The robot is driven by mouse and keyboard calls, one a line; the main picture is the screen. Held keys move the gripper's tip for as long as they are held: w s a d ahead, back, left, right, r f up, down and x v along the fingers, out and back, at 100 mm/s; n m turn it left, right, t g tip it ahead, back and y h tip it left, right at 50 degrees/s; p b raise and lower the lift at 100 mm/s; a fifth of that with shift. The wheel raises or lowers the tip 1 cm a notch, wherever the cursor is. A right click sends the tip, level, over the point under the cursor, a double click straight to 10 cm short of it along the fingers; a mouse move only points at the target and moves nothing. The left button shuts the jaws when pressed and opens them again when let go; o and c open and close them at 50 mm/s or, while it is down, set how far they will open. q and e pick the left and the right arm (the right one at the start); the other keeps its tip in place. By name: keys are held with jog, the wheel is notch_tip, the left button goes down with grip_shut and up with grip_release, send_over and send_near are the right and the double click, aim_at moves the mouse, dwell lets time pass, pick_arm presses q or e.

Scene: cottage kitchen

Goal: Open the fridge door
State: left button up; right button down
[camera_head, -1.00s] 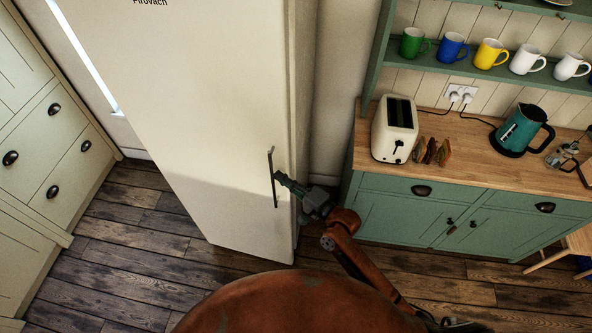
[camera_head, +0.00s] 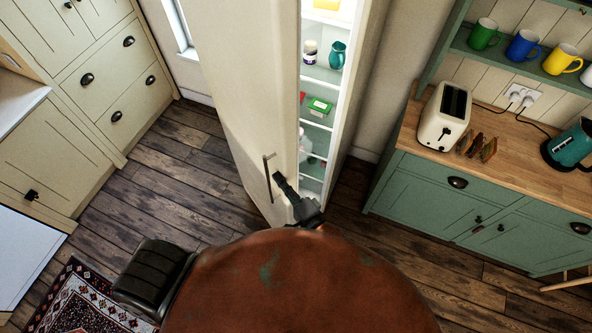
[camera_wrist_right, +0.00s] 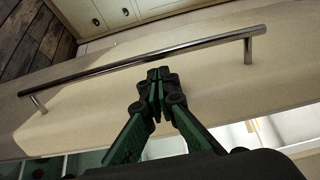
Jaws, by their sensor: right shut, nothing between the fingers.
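The fridge door (camera_head: 230,95) is cream and stands partly open, swung to the left, with the lit shelves (camera_head: 322,75) showing to its right. Its metal bar handle (camera_head: 268,178) is on the door front; the handle also shows in the right wrist view (camera_wrist_right: 150,61). My right gripper (camera_head: 279,178) is at the door's free edge, just right of the handle. In the right wrist view my right gripper (camera_wrist_right: 158,73) is shut and empty, its fingertips near the bar but not around it. Whether the fingertips touch the door is unclear. My left gripper is not in view.
A green cabinet (camera_head: 430,195) with a toaster (camera_head: 445,115) and kettle (camera_head: 572,155) stands right of the fridge. Cream drawers (camera_head: 105,80) stand at the left. The wooden floor (camera_head: 165,165) between them and the door is clear. A patterned rug (camera_head: 80,300) lies at lower left.

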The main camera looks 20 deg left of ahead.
jog(key=shift+s+a, duration=0.55)
jog(key=shift+s, duration=0.1)
